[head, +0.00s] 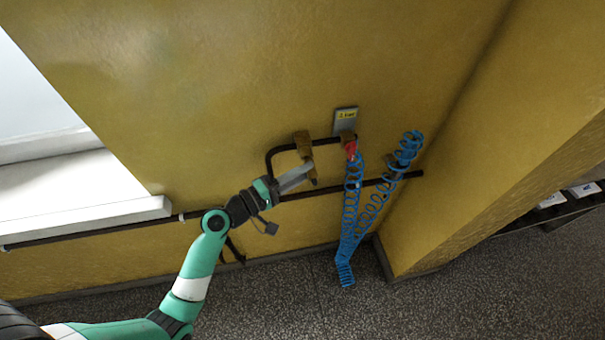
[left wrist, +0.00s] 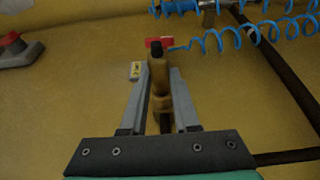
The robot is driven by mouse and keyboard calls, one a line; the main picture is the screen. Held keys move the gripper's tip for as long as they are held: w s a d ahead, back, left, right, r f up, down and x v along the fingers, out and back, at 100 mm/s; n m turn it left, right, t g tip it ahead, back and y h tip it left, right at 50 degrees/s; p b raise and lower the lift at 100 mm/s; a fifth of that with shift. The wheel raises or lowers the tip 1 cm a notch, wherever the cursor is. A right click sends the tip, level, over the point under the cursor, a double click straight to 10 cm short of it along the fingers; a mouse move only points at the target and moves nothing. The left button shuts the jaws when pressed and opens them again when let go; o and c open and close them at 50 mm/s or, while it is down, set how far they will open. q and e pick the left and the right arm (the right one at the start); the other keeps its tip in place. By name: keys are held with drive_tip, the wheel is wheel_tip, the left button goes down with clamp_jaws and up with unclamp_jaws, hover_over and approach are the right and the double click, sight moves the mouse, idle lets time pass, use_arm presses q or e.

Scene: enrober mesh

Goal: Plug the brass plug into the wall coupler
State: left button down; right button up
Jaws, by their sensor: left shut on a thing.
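My left gripper (head: 306,172) is shut on a brown, brass-coloured piece (left wrist: 160,88), which looks like the brass plug. In the left wrist view my gripper (left wrist: 160,75) has one finger on each side of it. Its dark tip (left wrist: 157,51) points up in that view, over a red part. That red part (head: 350,150) sits on the wall below a grey plate with a yellow label (head: 346,118) and looks like part of the wall coupler. In the head view my gripper is left of the red part, with a gap between. My right gripper is not in view.
A blue coiled hose (head: 351,195) hangs from beside the red part and loops up to the right (head: 408,148). Dark pipes (head: 345,188) run along the yellow wall near my gripper. A wall corner stands at right. A white ledge (head: 80,208) is at left.

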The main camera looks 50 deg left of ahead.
sight(315, 180)
use_arm(q)
drive_tip(key=shift+d+r, duration=0.15)
drive_tip(key=shift+d, duration=0.2)
drive_tip(key=shift+s+d+p, duration=0.4)
drive_tip(key=shift+d, duration=0.25)
drive_tip(key=shift+s+d+p, duration=0.35)
drive_tip(key=shift+d, duration=0.3)
idle(0.6)
drive_tip(key=shift+w+a+b, duration=0.3)
drive_tip(key=shift+w+a, duration=0.1)
drive_tip(key=shift+a, duration=0.5)
drive_tip(key=shift+w+a+b, duration=0.3)
drive_tip(key=shift+w+a, duration=0.1)
drive_tip(key=shift+a, duration=0.45)
drive_tip(key=c, duration=0.6)
unclamp_jaws()
drive_tip(key=shift+a, duration=0.1)
